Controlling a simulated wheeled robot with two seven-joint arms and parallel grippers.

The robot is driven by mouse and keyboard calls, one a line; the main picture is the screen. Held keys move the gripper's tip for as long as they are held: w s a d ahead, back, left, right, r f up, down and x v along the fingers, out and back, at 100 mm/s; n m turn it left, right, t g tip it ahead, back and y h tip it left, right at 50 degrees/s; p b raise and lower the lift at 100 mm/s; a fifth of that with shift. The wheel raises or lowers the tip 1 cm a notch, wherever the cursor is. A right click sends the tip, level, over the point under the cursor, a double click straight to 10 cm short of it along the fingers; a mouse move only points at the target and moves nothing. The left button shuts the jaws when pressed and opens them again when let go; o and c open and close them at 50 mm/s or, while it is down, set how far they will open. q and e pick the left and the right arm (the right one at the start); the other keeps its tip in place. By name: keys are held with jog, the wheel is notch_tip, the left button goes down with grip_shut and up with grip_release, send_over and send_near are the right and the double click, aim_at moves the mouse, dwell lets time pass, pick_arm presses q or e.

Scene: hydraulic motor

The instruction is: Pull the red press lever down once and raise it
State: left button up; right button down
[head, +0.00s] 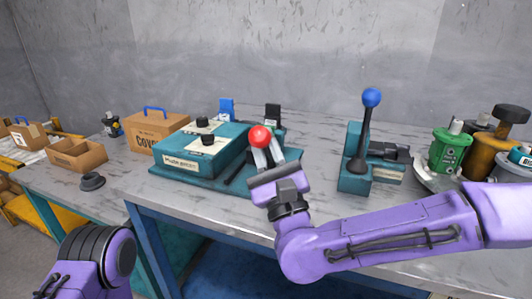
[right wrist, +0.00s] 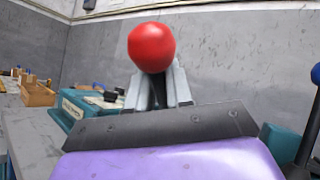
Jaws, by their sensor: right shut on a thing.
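The red ball knob of the press lever (head: 261,136) stands at the middle of the bench in the head view, in front of a teal press. My right gripper (head: 268,155) has its grey fingers around the lever just under the knob, shut on it. In the right wrist view the red knob (right wrist: 151,47) sits at the top of the two fingers (right wrist: 160,85). The lever's shaft is mostly hidden behind the fingers and palm. My left arm shows at the lower left of the head view, but its gripper is out of view.
A teal fixture with a blue-knobbed lever (head: 371,98) stands to the right. A green can (head: 449,150) and other parts are at the far right. A teal box (head: 203,150) and a cardboard box (head: 156,130) stand to the left. The bench's front left is mostly clear.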

jog(key=shift+a+f, duration=0.1)
jog(key=shift+f, duration=0.15)
jog(key=c, duration=1.2)
grip_release()
jog(key=shift+s, duration=0.1)
jog(key=shift+r, duration=0.1)
jog(key=b+v, duration=0.2)
jog(key=v, duration=0.8)
jog(key=shift+b, duration=0.3)
jog(key=shift+s+f, duration=0.2)
